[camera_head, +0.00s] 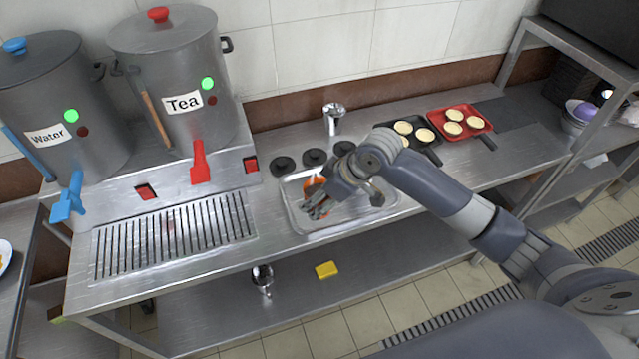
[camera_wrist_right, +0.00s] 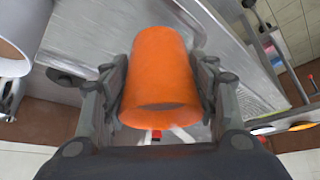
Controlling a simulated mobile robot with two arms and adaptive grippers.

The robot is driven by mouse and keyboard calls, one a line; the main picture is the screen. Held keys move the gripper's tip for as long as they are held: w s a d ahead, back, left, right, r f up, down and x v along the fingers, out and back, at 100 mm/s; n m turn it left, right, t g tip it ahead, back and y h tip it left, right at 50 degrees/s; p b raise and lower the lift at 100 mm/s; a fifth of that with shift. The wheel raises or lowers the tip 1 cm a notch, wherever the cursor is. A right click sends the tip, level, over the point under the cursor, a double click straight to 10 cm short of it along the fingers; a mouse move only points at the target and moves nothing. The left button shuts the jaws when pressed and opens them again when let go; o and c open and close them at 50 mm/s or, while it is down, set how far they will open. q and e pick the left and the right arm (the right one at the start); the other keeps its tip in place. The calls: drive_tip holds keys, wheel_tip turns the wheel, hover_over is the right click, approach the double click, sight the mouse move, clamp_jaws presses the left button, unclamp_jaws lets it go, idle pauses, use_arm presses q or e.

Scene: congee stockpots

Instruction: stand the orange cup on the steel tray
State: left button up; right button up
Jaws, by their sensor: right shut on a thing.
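The orange cup (camera_head: 314,184) is mostly hidden behind my right gripper (camera_head: 318,205) in the head view. In the right wrist view the orange cup (camera_wrist_right: 160,75) fills the space between the two fingers of my right gripper (camera_wrist_right: 160,95), which is shut on it. The steel tray (camera_head: 297,217) lies on the counter, and the cup and gripper are over its left part in the head view. I cannot tell whether the cup touches the tray. My left gripper is not in view.
Large Water (camera_head: 50,105) and Tea (camera_head: 175,75) pots stand at the left. Black lids (camera_head: 314,157) and a steel cup (camera_head: 333,118) are behind the tray. A black pan (camera_head: 428,150) and a red pan (camera_head: 459,122) with round cakes are at right. A yellow sponge (camera_head: 327,270) lies on the lower shelf.

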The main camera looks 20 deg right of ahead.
sight(318, 179)
drive_tip(key=w, duration=0.1)
drive_tip(key=w+d, duration=0.1)
drive_tip(key=w, duration=0.1)
drive_tip(key=w+p, duration=0.1)
drive_tip(key=w, duration=0.1)
drive_tip(key=shift+w+d+f, duration=0.15)
drive_tip(key=shift+w+d, duration=0.1)
drive_tip(key=shift+w+f, duration=0.1)
drive_tip(key=shift+w, duration=0.3)
wheel_tip(318, 179, down, 3)
drive_tip(key=shift+d+r+p, duration=0.1)
drive_tip(key=shift+p, duration=0.75)
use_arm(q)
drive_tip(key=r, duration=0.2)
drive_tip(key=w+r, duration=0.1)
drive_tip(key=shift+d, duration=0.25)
use_arm(e)
drive_tip(key=shift+f, duration=0.4)
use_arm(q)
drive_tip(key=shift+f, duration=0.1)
use_arm(e)
drive_tip(key=shift+f, duration=0.15)
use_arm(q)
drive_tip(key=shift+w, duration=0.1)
use_arm(e)
drive_tip(key=o, duration=1.2)
